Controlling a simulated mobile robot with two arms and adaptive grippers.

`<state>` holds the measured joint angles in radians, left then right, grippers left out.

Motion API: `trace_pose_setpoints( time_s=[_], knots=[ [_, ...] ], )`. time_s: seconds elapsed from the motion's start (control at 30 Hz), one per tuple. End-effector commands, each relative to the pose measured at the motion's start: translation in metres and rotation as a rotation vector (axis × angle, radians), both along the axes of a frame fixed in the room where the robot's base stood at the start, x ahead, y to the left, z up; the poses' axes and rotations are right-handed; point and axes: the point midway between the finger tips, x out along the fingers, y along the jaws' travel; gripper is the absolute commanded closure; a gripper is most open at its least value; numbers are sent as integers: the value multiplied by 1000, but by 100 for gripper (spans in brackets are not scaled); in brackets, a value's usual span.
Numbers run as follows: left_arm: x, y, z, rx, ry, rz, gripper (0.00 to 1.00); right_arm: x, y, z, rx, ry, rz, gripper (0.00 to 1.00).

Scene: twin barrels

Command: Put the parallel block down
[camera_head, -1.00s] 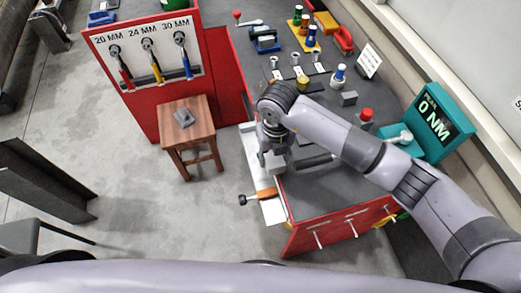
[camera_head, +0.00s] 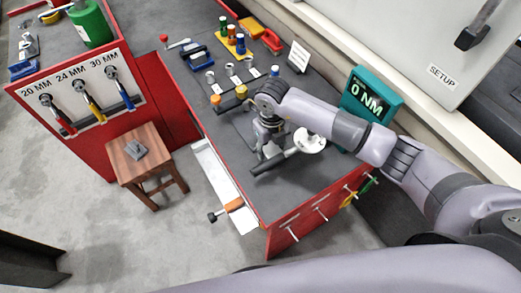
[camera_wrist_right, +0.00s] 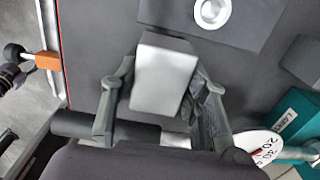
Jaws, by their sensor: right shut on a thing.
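My right gripper (camera_wrist_right: 163,100) is shut on the parallel block (camera_wrist_right: 165,70), a light grey rectangular block standing out between the two fingers in the right wrist view. In the head view the right gripper (camera_head: 268,145) points down over the grey bench top (camera_head: 215,118); the block is small and partly hidden there. In the wrist view the bench surface lies behind the block. I cannot tell whether the block touches it. My left gripper is in neither view.
A black bar (camera_head: 275,162) and a white dial (camera_head: 310,143) are close to the gripper. A teal torque display (camera_head: 370,97) stands at right.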

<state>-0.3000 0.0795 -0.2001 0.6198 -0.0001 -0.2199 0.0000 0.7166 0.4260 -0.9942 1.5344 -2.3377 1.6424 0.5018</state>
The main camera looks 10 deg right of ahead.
Motion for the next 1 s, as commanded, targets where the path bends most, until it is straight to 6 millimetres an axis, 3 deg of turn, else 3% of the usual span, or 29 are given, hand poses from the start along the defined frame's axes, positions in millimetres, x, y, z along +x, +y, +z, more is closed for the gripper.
trace_pose_setpoints(
  time_s=[0.57,0.6,0.87,1.0],
  knots=[
    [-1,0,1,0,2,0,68,0,4,-14,5,-2,4,100],
    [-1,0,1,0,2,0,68,-2,3,-15,2,2,3,57],
    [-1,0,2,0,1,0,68,-2,3,-15,2,3,3,40],
    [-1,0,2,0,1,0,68,-2,3,-15,2,3,3,39]
  ],
)
